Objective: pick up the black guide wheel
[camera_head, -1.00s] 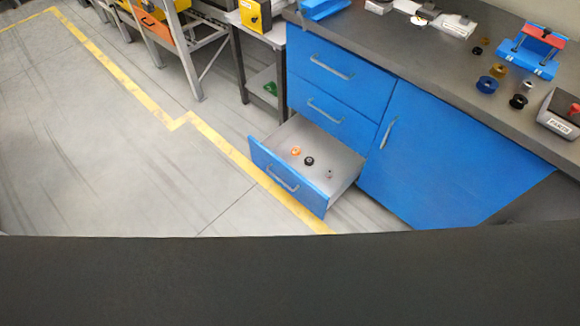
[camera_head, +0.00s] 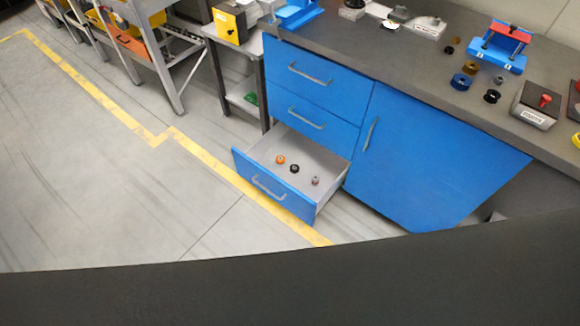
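A small black wheel (camera_head: 294,168) lies in the open bottom drawer (camera_head: 330,180) of the blue cabinet, between an orange wheel (camera_head: 280,160) and a grey wheel (camera_head: 315,181). Another black ring-shaped wheel (camera_head: 491,96) lies on the dark countertop, close to a blue wheel (camera_head: 461,82). I cannot tell from the picture which black one is the guide wheel. Neither of my grippers is in view.
The blue cabinet (camera_head: 420,160) has its other drawers and its door shut. A blue and red fixture (camera_head: 497,62) and a grey box with a red knob (camera_head: 536,105) stand on the countertop (camera_head: 420,75). The floor (camera_head: 110,200) left of the drawer is clear.

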